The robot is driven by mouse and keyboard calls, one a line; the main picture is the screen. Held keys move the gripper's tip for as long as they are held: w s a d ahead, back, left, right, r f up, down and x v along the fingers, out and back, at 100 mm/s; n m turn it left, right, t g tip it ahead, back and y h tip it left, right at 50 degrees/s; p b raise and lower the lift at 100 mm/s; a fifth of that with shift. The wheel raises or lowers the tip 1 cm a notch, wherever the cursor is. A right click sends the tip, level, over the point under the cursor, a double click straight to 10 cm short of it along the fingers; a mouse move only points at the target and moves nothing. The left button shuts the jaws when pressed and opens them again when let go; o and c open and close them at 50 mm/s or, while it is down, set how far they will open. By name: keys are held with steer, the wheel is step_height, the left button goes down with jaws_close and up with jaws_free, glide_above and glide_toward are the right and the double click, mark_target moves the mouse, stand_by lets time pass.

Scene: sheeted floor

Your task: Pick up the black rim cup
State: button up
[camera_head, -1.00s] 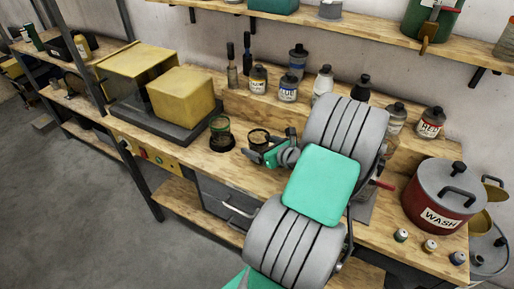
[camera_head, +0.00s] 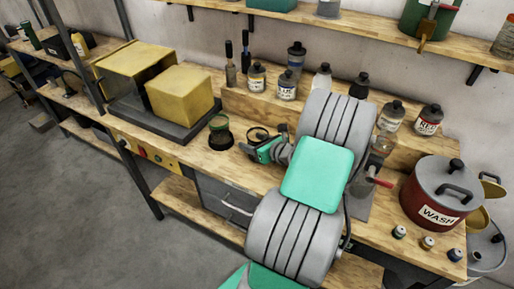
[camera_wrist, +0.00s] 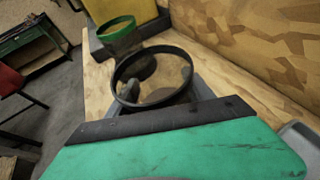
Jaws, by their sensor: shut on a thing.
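The black rim cup (camera_head: 258,131) is a see-through cup with a dark rim, at the front part of the workbench in the head view. In the wrist view its round black rim (camera_wrist: 113,84) fills the middle, just beyond my gripper. My gripper (camera_head: 265,143) is shut on this cup. The cup looks upright or nearly so; its base is mostly hidden by my gripper, so I cannot tell how far it is off the bench. A green rim cup (camera_head: 220,124) stands just to its left, apart from it, and also shows in the wrist view (camera_wrist: 117,27).
Yellow boxes (camera_head: 180,97) stand on a dark base at the left. Several bottles (camera_head: 288,86) line a raised wooden step behind. A red WASH pot (camera_head: 432,190) and several small jars (camera_head: 428,243) are at the right. The wooden bench (camera_head: 190,152) is bare near its front left.

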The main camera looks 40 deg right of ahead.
steer(key=c, duration=0.4)
steer(key=shift+c, duration=0.6)
steer(key=shift+r, duration=0.15)
